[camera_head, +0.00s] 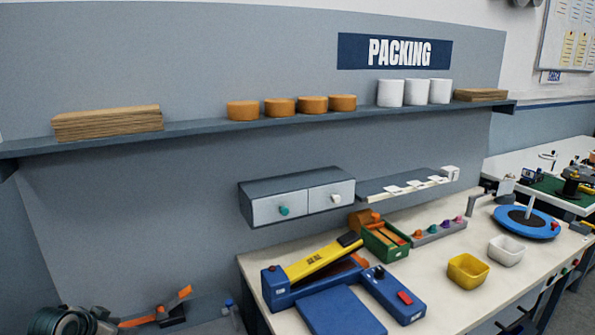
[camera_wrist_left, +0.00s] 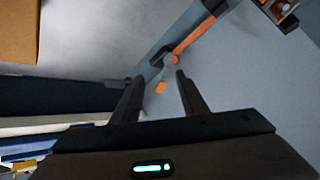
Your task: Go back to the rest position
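My left gripper (camera_wrist_left: 159,77) shows in the left wrist view as two dark fingers standing apart. It is open, and nothing is held between the fingers. An orange-handled tool (camera_wrist_left: 195,38) lies beyond the fingertips, apart from them. I cannot make out either gripper in the head view. My right gripper is in neither view.
The packing bench (camera_head: 456,299) holds a blue and yellow sealer (camera_head: 318,258), a yellow bin (camera_head: 467,271), a white bin (camera_head: 506,250) and a blue turntable (camera_head: 526,221). A drawer unit (camera_head: 297,197) and a long shelf (camera_head: 190,128) stick out above. A dark coil (camera_head: 62,321) lies lower left.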

